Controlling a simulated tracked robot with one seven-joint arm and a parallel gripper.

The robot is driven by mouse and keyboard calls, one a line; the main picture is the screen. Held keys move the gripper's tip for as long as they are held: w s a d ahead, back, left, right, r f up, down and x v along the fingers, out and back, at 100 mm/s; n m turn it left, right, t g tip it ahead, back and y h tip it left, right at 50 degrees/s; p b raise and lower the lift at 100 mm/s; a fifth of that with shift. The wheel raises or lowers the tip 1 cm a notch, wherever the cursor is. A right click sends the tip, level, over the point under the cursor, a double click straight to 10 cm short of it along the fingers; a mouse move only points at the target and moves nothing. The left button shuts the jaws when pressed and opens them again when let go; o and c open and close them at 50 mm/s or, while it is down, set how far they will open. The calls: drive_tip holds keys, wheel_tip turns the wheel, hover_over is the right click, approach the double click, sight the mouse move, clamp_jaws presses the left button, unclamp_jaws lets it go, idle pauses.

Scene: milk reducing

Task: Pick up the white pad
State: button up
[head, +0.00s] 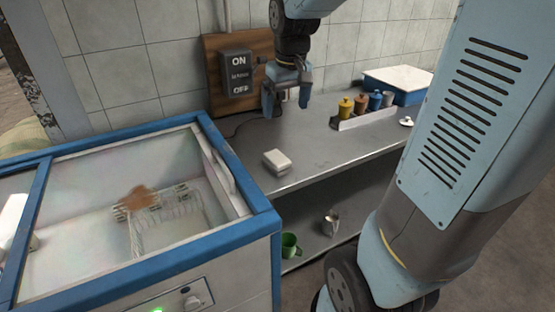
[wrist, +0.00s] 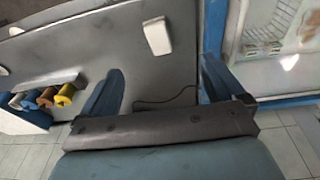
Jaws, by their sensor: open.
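The white pad (head: 277,162) is a small, pale, blocky thing lying on the grey counter (head: 318,150), near its front edge and close to the blue-framed freezer. In the wrist view the white pad (wrist: 156,36) lies beyond the fingertips, between their lines. My gripper (head: 287,108) hangs above the back of the counter, higher than the pad and apart from it. In the wrist view its two blue fingers (wrist: 160,80) are spread wide with nothing between them.
The open-topped freezer (head: 262,222) stands left of the counter. Several coloured jars (head: 362,107) stand in a rack at the right, before a blue-and-white box (head: 398,84). An ON/OFF switch box (head: 238,74) is on the wall. A green mug (head: 290,245) is on the lower shelf.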

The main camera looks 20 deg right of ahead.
drive_tip(key=n+g, duration=0.1)
drive_tip(key=g, duration=0.1)
hover_over(276, 155)
wheel_tip(276, 155, down, 9)
drive_tip(key=f, duration=0.9)
drive_tip(key=shift+a, duration=0.3)
drive_tip(key=shift+d+f, duration=0.15)
drive_tip(key=shift+f, duration=2.45)
drive_tip(key=c, duration=1.2)
drive_tip(key=shift+o, duration=0.2)
drive_tip(key=shift+r, duration=0.1)
